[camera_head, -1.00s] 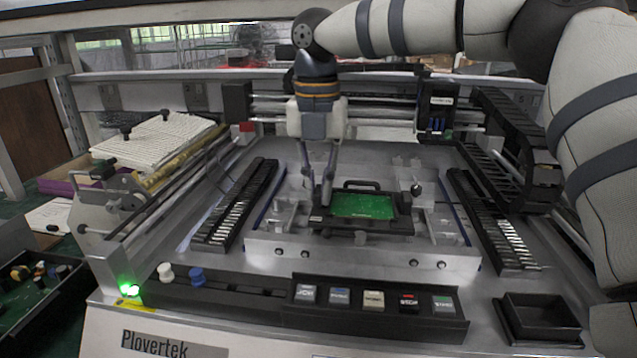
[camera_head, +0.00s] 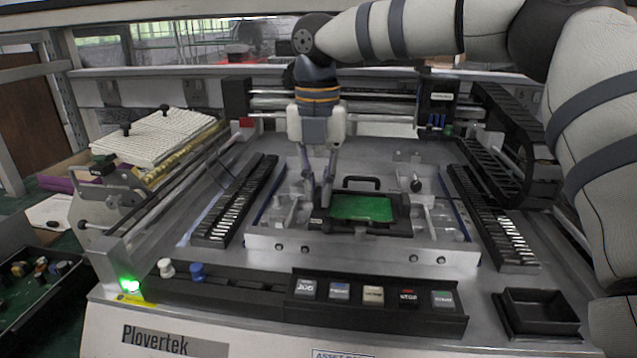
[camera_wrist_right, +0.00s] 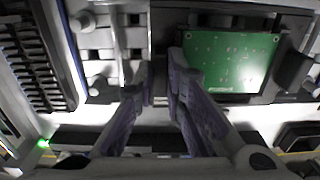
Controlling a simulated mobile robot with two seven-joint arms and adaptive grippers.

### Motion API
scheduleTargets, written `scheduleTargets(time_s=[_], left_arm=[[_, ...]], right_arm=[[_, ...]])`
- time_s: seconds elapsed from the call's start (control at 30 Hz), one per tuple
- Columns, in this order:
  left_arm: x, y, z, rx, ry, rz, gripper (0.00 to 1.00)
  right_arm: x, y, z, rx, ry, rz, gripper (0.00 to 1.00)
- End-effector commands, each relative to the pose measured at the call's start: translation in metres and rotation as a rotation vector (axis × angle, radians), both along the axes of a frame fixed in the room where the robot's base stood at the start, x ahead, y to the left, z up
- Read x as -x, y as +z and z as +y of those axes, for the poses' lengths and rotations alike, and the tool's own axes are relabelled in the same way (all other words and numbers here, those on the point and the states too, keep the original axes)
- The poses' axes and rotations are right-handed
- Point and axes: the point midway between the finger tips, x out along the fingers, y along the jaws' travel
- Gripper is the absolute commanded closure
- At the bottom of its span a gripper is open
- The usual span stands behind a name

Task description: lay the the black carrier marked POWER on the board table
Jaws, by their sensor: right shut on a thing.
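The black carrier (camera_head: 384,227) holds a green circuit board (camera_head: 362,208) and has a black handle at its far side. It lies level, or nearly so, over the middle of the board table (camera_head: 272,240), between its rails. I cannot read a POWER mark, nor tell whether its underside touches the table. My right gripper (camera_head: 323,200) points down and is shut on the carrier's left end. In the right wrist view, the fingers (camera_wrist_right: 160,92) are close together beside the green board (camera_wrist_right: 228,62). The finger contact is partly hidden. My left gripper is out of view.
Black feeder racks stand left (camera_head: 236,202) and right (camera_head: 492,220) of the board table. A button panel (camera_head: 375,304) runs along the front. An empty black tray (camera_head: 540,312) is at front right. A gantry rail (camera_head: 375,118) crosses behind the gripper.

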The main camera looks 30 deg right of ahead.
Motion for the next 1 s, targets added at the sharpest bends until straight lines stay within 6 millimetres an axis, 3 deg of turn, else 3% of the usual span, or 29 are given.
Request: scheduleTargets(time_s=[0.43, 0.47, 0.5, 0.57, 0.77, 0.87, 1.0], left_arm=[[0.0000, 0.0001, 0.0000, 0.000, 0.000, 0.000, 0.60], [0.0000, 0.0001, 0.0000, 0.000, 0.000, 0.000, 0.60], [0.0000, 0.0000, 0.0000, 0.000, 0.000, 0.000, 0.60], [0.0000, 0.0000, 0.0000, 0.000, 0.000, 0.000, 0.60], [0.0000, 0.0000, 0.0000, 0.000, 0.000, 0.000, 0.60], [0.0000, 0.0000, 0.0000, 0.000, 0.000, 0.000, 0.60], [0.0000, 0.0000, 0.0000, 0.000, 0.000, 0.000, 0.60]], right_arm=[[-0.0001, -0.0040, -0.0001, -0.001, 0.000, -0.001, 1.00], [-0.0001, -0.0040, -0.0001, -0.001, 0.000, -0.001, 0.84], [-0.0001, -0.0041, -0.0001, 0.000, 0.000, 0.000, 0.75], [-0.0001, -0.0041, -0.0001, 0.000, 0.000, 0.000, 0.65], [-0.0001, -0.0042, -0.0001, 0.000, 0.000, 0.000, 0.65], [-0.0001, -0.0043, -0.0001, 0.000, 0.000, 0.000, 0.80], [-0.0001, -0.0043, -0.0001, 0.000, 0.000, 0.000, 0.80]])
